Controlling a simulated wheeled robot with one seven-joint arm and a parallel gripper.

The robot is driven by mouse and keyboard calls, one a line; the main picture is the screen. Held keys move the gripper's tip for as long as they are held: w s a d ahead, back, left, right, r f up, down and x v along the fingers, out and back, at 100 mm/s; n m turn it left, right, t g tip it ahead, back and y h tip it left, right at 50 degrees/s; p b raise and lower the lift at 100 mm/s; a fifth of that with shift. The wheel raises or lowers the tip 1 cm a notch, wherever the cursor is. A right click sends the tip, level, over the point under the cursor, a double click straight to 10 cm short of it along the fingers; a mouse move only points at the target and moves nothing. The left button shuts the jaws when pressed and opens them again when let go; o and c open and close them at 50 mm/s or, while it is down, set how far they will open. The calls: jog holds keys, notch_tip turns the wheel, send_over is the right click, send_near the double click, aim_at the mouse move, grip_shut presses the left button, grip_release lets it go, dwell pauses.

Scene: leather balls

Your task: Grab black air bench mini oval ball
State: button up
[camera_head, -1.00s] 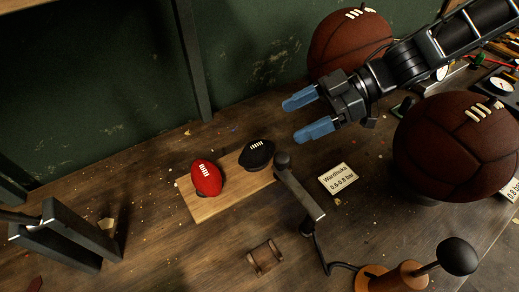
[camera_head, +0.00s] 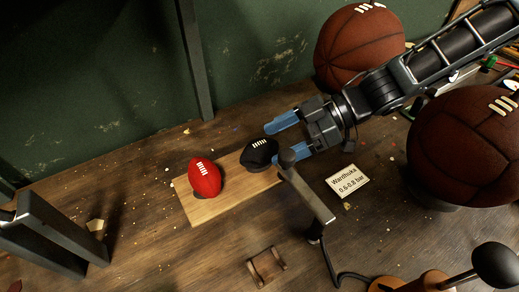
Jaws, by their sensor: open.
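The black mini oval ball (camera_head: 259,153) with white laces sits on the right part of a small wooden board (camera_head: 208,212) on the bench. A red mini oval ball (camera_head: 205,178) with white laces sits to its left on the same board. My gripper (camera_head: 276,141) has two blue fingers and is open. It is just right of the black ball, with one finger at the ball's upper right and the other lower, partly hidden behind a dark upright lever. I cannot tell whether a finger touches the ball.
The dark lever (camera_head: 308,194) stands close beside the black ball and my lower finger. A paper label (camera_head: 347,182) lies to its right. Large brown leather balls stand at the back (camera_head: 357,47) and right (camera_head: 465,148). A small wooden cradle (camera_head: 267,267) lies in front.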

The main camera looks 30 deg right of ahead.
aim_at(260, 153)
jog(key=shift+x, duration=1.4)
jog(key=shift+c, duration=0.3)
jog(key=shift+r, duration=0.1)
jog(key=c, duration=0.8)
